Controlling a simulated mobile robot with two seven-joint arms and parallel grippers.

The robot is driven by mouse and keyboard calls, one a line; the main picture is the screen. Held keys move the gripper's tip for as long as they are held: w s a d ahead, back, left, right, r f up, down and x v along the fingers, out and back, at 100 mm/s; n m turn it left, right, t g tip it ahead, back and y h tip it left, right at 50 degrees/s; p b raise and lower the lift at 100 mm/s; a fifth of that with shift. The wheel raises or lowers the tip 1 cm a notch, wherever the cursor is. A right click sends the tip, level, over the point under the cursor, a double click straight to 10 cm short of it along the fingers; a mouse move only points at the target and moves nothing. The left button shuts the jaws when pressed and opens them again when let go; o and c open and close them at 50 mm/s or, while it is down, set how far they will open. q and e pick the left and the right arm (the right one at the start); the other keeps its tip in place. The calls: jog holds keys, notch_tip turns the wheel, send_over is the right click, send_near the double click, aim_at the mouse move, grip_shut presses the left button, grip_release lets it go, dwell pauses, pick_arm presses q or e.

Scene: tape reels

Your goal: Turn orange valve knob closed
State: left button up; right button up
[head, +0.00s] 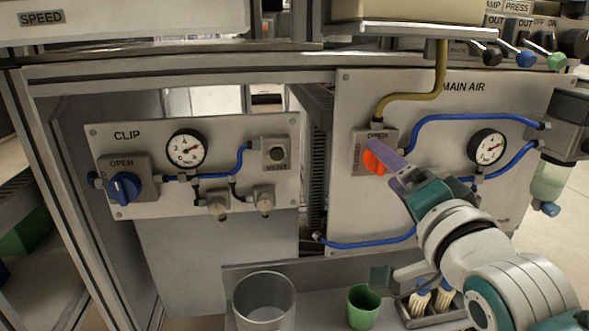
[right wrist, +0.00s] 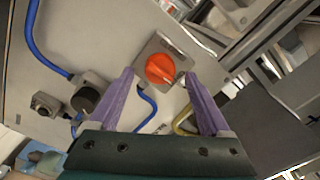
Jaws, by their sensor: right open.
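The orange valve knob (head: 374,161) is on a grey plate marked OPEN and CLOSED, on the MAIN AIR panel (head: 350,220) in the head view. My right gripper (head: 382,158) reaches it from the lower right, and its purple finger hides part of the knob. In the right wrist view the orange knob (right wrist: 160,69) shows whole, a little beyond and between the two purple fingertips. My right gripper (right wrist: 160,80) is open, with clear space between each finger and the knob. My left gripper is not in view.
The CLIP panel (head: 230,140) with a blue knob (head: 124,188) is at the left. A yellow hose (head: 440,70) and blue hoses (head: 470,116) run near the orange knob. A grey cup (head: 264,300) and a green cup (head: 363,307) stand below.

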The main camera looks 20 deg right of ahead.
jog(key=shift+x, duration=0.8)
grip_shut()
